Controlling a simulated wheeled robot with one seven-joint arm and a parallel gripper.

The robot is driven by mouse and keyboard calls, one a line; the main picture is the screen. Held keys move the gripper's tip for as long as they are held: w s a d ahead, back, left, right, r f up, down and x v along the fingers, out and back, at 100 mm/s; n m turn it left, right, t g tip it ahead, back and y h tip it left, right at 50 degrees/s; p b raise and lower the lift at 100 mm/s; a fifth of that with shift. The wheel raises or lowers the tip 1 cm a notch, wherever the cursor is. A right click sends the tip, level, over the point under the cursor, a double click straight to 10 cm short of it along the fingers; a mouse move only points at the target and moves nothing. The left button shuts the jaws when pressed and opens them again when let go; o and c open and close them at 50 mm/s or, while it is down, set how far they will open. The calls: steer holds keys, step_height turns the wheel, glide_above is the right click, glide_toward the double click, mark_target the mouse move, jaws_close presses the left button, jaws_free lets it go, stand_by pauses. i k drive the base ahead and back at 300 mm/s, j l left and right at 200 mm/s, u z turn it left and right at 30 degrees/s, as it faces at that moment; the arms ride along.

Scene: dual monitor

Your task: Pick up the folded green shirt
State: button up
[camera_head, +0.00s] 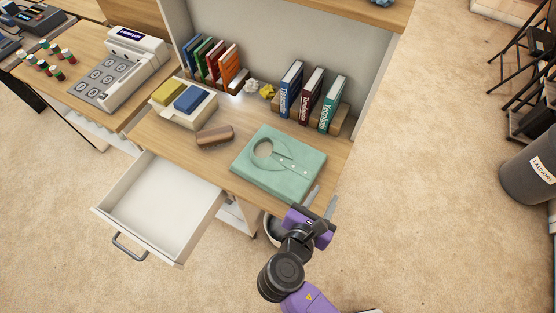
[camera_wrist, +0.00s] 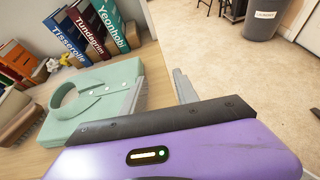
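The folded green shirt (camera_head: 282,172) lies flat on the wooden desk, near its front right edge, with its collar toward the left. It also shows in the wrist view (camera_wrist: 100,100) at the left. My gripper (camera_head: 321,200) is at the shirt's right front corner, by the desk edge. In the wrist view its two grey fingers (camera_wrist: 160,91) are apart with nothing between them. The left finger overlaps the shirt's right side in that picture; I cannot tell whether it touches. The front of the shirt is partly hidden behind my gripper's body in the wrist view.
A box with sponges (camera_head: 184,106) is farther left. An open empty drawer (camera_head: 160,205) juts out at the front left. A laundry bin (camera_head: 530,170) stands far right, across open carpet.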

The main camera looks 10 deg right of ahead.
mark_target(285, 167)
steer(key=i+j, duration=0.15)
steer(key=j, duration=0.2)
steer(key=i+j, duration=0.2)
steer(key=j, duration=0.15)
steer(key=i+j, duration=0.15)
steer(key=j, duration=0.15)
